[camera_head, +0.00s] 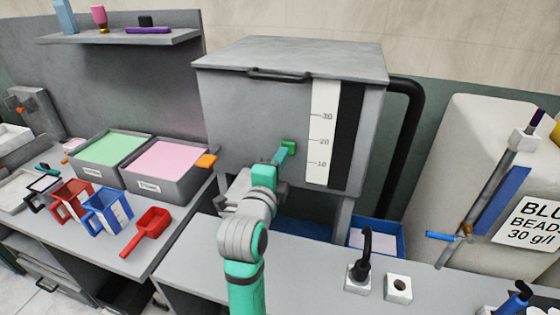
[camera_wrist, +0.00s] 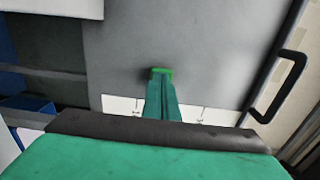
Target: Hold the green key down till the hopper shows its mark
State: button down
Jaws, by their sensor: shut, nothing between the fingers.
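The grey hopper (camera_head: 265,115) stands at the back centre with a lid and a dark handle. Its front bears a white scale (camera_head: 323,130) marked 10, 20 and 30, beside a dark upright strip (camera_head: 351,135). No fill level or lit mark shows there. The green key (camera_head: 291,146) is on the hopper's front, left of the scale; it also shows in the wrist view (camera_wrist: 162,70). My gripper (camera_head: 283,154) is shut and empty, its teal fingertips (camera_wrist: 161,78) at the key and partly covering it. I cannot tell how far the key is pressed.
Green (camera_head: 113,148) and pink (camera_head: 167,157) foam bins stand left, with an orange tab near my arm. Red (camera_head: 70,200) and blue (camera_head: 107,208) jugs and a red scoop (camera_head: 150,229) lie before them. A black pipe (camera_head: 412,130) and a bead sack (camera_head: 470,150) are right.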

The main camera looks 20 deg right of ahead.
jog(key=shift+w+d+r, duration=0.1)
jog(key=shift+w+d, duration=0.2)
jog(key=shift+d, duration=0.2)
jog(key=shift+w+d, duration=0.3)
jog(key=shift+d, duration=0.35)
jog(key=shift+w+a+r, duration=0.15)
jog(key=shift+w+a, duration=0.15)
jog(key=shift+a, duration=0.2)
dwell(2.2)
jog(key=shift+s+d, duration=0.2)
jog(key=shift+s, duration=0.05)
dwell(1.5)
jog(key=shift+w+a, duration=0.15)
jog(key=shift+w, duration=0.1)
dwell(0.4)
dwell(1.0)
